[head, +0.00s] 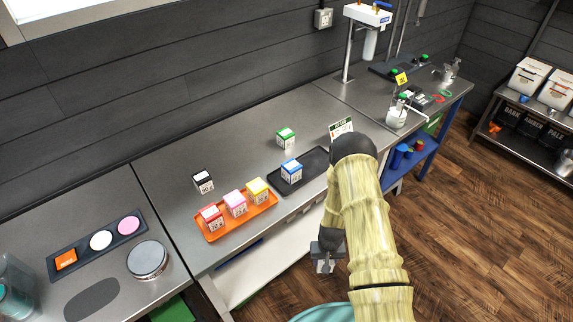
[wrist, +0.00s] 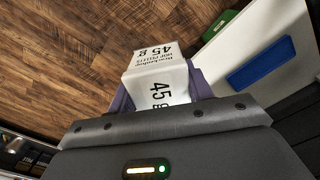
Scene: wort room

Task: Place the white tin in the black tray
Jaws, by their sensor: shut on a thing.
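The white tin (wrist: 158,82), a box-shaped thing with "45 g" printed on it, sits between the fingers of my gripper (wrist: 160,95) in the wrist view. In the head view my gripper (head: 326,250) hangs in front of the counter edge, over the floor, with the white tin (head: 324,267) at its end. The black tray (head: 316,161) lies on the counter, up and left of my gripper and partly hidden by my arm. A blue-topped tin (head: 292,172) stands at its left end; its visible right part is bare.
An orange tray (head: 264,207) holds red, pink and yellow tins. A black-topped tin (head: 203,183) and a green-topped tin (head: 285,138) stand behind the trays. A small sign (head: 341,127) stands behind the black tray. A dark tray with coloured discs (head: 83,252) lies left.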

